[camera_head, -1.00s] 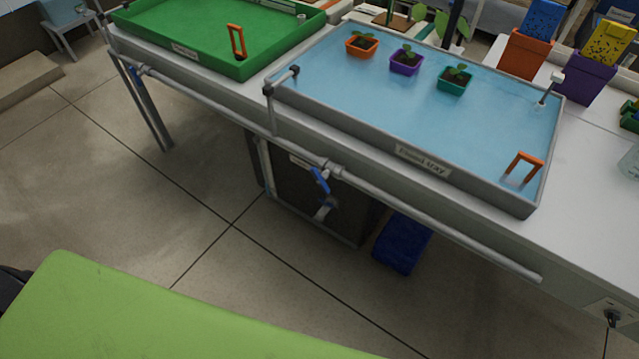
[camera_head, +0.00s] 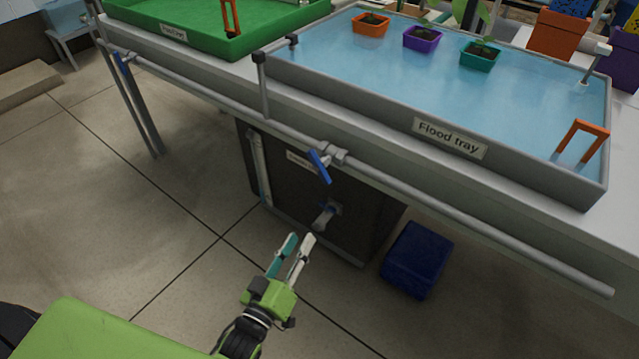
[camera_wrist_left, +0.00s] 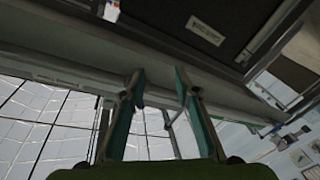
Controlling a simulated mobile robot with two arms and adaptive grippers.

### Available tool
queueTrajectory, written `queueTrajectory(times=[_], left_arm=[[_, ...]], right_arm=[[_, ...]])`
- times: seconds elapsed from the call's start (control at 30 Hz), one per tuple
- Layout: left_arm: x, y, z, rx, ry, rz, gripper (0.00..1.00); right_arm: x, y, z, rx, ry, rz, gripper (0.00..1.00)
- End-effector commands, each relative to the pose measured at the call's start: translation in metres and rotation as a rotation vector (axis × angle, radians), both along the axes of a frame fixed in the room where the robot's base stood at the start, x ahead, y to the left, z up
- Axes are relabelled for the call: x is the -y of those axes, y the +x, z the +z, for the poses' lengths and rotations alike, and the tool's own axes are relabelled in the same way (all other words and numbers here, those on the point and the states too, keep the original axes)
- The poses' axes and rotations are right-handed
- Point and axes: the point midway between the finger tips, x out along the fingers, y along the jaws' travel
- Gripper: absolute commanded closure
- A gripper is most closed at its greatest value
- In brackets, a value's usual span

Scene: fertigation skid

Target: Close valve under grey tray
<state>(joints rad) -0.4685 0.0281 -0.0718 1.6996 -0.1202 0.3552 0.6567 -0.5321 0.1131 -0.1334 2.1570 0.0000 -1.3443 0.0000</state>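The grey flood tray (camera_head: 400,115) holds blue water and sits on the bench. Below its front wall, a valve with a blue handle (camera_head: 319,166) sits on the grey pipe (camera_head: 400,187); the handle slants across and below the pipe. A second tap (camera_head: 325,215), grey-blue, is on the front of the dark tank (camera_head: 360,222) under the bench. My left gripper (camera_head: 300,239) is open and empty, in front of the tank and below both valves, touching neither. In the left wrist view its two fingers (camera_wrist_left: 159,80) stand apart with nothing between them. My right gripper is not in view.
A dark blue box (camera_head: 417,260) stands on the floor right of the tank. The green tray (camera_head: 180,20) is on the bench at left. Potted seedlings (camera_head: 371,24) and an orange handle (camera_head: 580,143) are in the flood tray.

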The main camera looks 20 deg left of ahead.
Motion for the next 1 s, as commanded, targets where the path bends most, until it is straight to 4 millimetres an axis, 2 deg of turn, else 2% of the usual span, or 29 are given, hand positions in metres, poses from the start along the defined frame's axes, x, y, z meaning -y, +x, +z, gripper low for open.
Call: queueTrajectory(times=[0.1,0.2,0.3,0.43,0.57,0.87,1.0], left_arm=[[-0.004,0.001,0.04,0.154,-0.07,0.0,0.71],[-0.006,-0.001,0.07,0.238,-0.109,-0.006,0.71],[-0.007,-0.004,0.087,0.282,-0.128,-0.011,0.71],[-0.006,0.001,0.097,0.299,-0.134,-0.013,0.71],[-0.004,0.018,0.103,0.3,-0.133,-0.014,0.71],[0.003,0.079,0.123,0.299,-0.132,-0.013,0.71],[0.005,0.103,0.13,0.296,-0.133,-0.013,0.71]], right_arm=[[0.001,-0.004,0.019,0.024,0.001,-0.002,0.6],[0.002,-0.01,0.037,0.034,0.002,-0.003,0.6],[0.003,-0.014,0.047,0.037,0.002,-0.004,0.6],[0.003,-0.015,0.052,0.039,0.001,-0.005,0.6],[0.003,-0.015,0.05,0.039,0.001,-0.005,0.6],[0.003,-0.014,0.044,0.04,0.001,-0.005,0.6],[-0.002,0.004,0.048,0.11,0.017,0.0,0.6]])
